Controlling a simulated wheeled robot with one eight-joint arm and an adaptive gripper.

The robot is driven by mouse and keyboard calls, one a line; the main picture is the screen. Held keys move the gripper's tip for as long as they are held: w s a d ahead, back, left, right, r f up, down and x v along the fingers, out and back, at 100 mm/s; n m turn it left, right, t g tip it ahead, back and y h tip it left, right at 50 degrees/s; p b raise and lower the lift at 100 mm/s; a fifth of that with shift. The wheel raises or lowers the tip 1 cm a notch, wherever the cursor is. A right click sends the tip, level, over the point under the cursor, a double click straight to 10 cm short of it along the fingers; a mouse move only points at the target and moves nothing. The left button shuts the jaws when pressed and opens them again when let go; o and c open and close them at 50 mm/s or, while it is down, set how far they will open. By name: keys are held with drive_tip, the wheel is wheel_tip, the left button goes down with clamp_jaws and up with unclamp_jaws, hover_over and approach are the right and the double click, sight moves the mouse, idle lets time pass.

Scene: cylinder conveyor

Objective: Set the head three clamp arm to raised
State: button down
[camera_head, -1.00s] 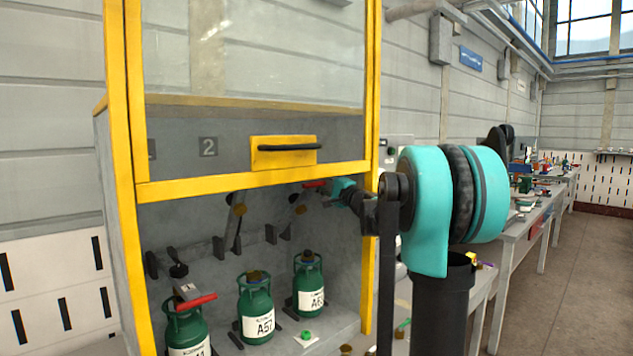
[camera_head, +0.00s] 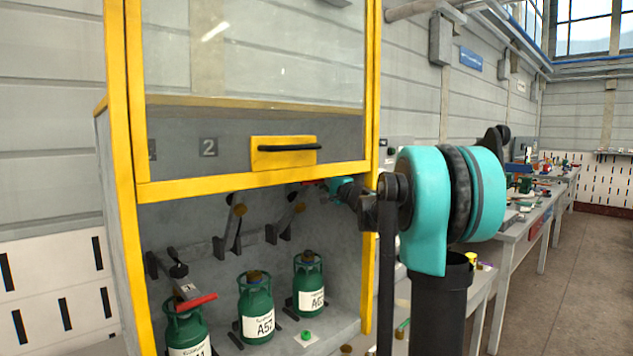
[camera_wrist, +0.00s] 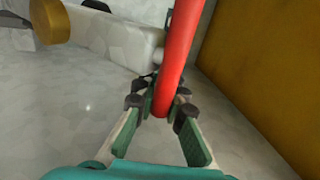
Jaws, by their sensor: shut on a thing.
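The third clamp arm (camera_head: 294,212) is the rightmost in the yellow-framed cabinet. It slants upward to the right, clear above the rightmost green cylinder (camera_head: 309,284). Its red handle (camera_wrist: 181,50) crosses the wrist view from the top centre down between my fingertips. My gripper (camera_wrist: 160,108) is shut on this red handle. In the head view my teal gripper (camera_head: 337,187) is at the handle's end, just under the window frame. Its fingers are small and partly hidden there.
The middle clamp arm (camera_head: 236,214) is tilted up above cylinder A57 (camera_head: 256,308). The left clamp arm (camera_head: 190,296) lies low over the left cylinder (camera_head: 187,330). The yellow right post (camera_head: 370,230) and window handle (camera_head: 288,147) are close to my arm.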

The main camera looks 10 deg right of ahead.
drive_tip(key=w+a+r, duration=0.3)
drive_tip(key=w, duration=0.1)
drive_tip(key=shift+w, duration=0.1)
drive_tip(key=c, duration=2)
unclamp_jaws()
drive_tip(key=shift+o, duration=1.2)
drive_tip(key=shift+w+a+f, duration=0.15)
drive_tip(key=shift+w+f, duration=0.05)
drive_tip(key=shift+w, duration=0.1)
drive_tip(key=shift+o, duration=0.7)
drive_tip(key=shift+r, duration=0.1)
drive_tip(key=shift+s, duration=0.1)
drive_tip(key=v, duration=1.2)
